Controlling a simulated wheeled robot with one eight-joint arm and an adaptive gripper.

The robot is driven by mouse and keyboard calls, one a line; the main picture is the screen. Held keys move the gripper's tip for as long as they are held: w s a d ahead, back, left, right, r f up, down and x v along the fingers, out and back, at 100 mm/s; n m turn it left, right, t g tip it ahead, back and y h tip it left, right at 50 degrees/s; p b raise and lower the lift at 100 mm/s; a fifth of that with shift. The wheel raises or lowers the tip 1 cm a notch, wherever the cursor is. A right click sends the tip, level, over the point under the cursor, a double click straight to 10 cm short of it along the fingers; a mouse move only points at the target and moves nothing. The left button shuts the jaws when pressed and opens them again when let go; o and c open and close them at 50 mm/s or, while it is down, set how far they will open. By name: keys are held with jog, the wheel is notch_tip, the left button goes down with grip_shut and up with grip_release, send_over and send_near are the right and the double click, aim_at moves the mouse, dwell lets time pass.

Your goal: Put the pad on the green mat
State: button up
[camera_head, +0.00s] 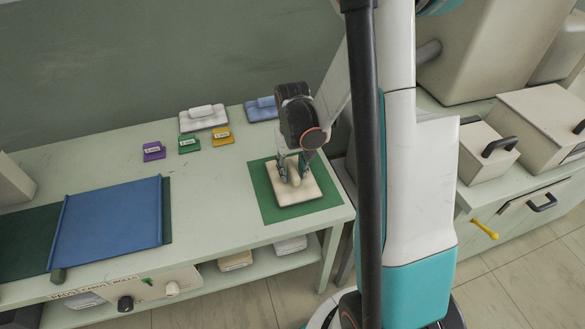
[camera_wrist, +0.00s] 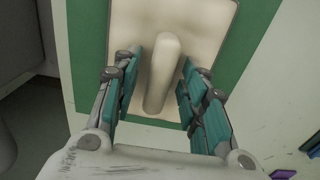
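A cream pad (camera_head: 299,196) with a rounded handle on top lies flat on the green mat (camera_head: 268,212) at the right end of the table. My gripper (camera_head: 292,172) is down over the pad, its fingers on either side of the handle. In the wrist view the gripper (camera_wrist: 157,88) is open, with a gap between each teal finger and the handle of the pad (camera_wrist: 202,22). The green mat (camera_wrist: 240,70) shows around the pad there.
A white pad (camera_head: 204,121) and a blue pad (camera_head: 262,112) lie at the back of the table. Purple (camera_head: 153,151), green (camera_head: 189,145) and yellow (camera_head: 222,136) labelled cards are in front of them. A blue sheet (camera_head: 110,225) covers the left. More pads lie on the lower shelf.

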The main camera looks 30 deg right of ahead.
aim_at(292, 169)
notch_tip(292, 169, up, 12)
jog(key=p, duration=0.4)
dwell(0.4)
jog(key=s+a+r+n+t, duration=0.2)
jog(key=s+a+r+t, duration=0.15)
jog(key=a+r, duration=0.7)
jog(key=s+a+r+n+t, duration=0.1)
jog(key=s+a+r+t, duration=0.2)
jog(key=s, duration=0.6)
jog(key=shift+a+r, duration=0.3)
jog(key=shift+r, duration=0.3)
jog(key=shift+s+t, duration=0.1)
jog(key=shift+t, duration=0.15)
